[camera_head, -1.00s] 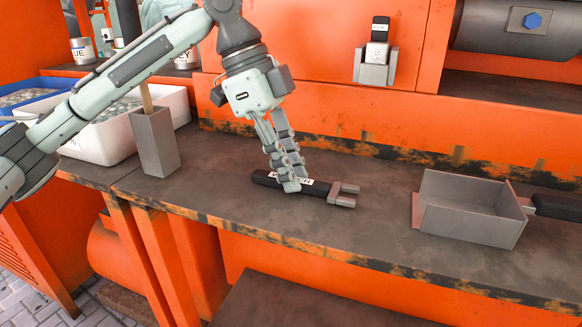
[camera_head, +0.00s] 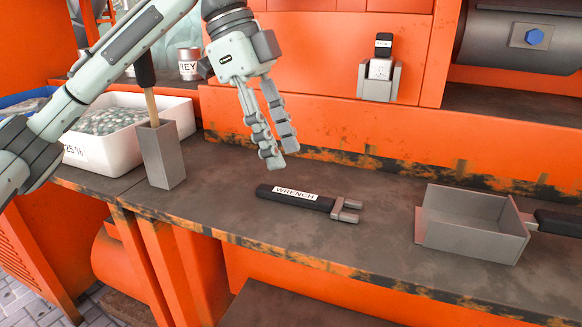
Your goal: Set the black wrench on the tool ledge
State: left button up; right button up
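The black wrench (camera_head: 308,201) lies flat on the dark worn ledge (camera_head: 235,225), its grey open jaw pointing right and a white "WRENCH" label on its handle. My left gripper (camera_head: 275,158) is above and behind the wrench's handle end, apart from it. Its two grey fingers point down with a narrow gap between them and nothing held. My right gripper does not show.
A grey upright holder (camera_head: 163,158) with a dark-handled tool stands left of the wrench. A grey open box (camera_head: 470,225) sits at the right, with a black handle beside it. A white bin (camera_head: 125,142) of pellets is at the left. The ledge between wrench and box is clear.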

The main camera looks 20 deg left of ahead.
pick_arm(q)
jog(key=v, duration=0.5)
jog(key=shift+r, duration=0.1)
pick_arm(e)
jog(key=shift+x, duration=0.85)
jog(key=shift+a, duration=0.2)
